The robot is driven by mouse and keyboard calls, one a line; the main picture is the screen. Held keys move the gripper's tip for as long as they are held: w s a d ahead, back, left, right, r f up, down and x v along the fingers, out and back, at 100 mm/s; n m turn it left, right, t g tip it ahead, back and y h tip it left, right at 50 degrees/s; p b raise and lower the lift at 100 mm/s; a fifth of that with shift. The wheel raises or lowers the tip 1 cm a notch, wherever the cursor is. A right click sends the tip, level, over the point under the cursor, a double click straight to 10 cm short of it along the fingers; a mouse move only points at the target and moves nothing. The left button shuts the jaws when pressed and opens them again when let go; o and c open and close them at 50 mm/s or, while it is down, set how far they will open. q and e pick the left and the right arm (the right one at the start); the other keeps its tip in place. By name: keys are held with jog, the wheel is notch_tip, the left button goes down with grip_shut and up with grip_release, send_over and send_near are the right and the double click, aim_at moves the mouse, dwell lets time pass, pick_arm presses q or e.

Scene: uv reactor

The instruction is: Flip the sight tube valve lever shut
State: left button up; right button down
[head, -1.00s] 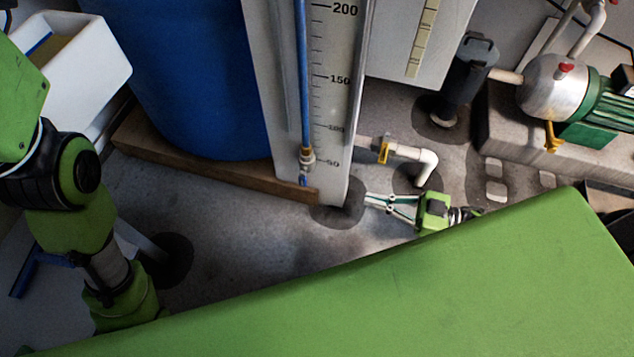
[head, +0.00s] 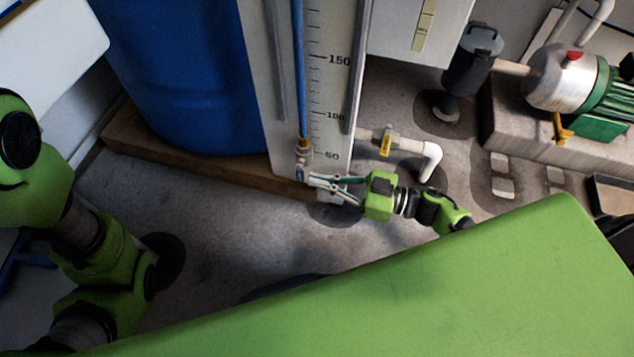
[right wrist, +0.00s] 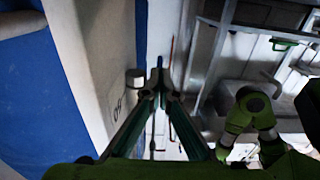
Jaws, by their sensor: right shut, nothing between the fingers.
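The sight tube (head: 299,70) is a thin blue tube running down a white scale board (head: 333,95). At its lower end sits the sight tube valve (head: 302,158), a small brass and grey fitting with a small blue lever (head: 299,174) pointing down. My right gripper (head: 312,181) is shut and empty, its fingertips just right of the lever. Whether they touch it I cannot tell. In the right wrist view the shut fingertips (right wrist: 160,76) are beside a small grey cylindrical fitting (right wrist: 135,79); the lever is not clear there. My left arm shows at the left, its gripper out of view.
A blue barrel (head: 185,85) stands on a wooden plinth (head: 180,147) behind the board. Right of the board, a pipe with a yellow-handled valve (head: 387,142) ends in a white elbow (head: 431,160). A pump (head: 565,80) stands further right. The floor (head: 235,220) in front is clear.

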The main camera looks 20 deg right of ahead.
jog(key=shift+w+a, duration=0.25)
jog(key=shift+a, duration=0.1)
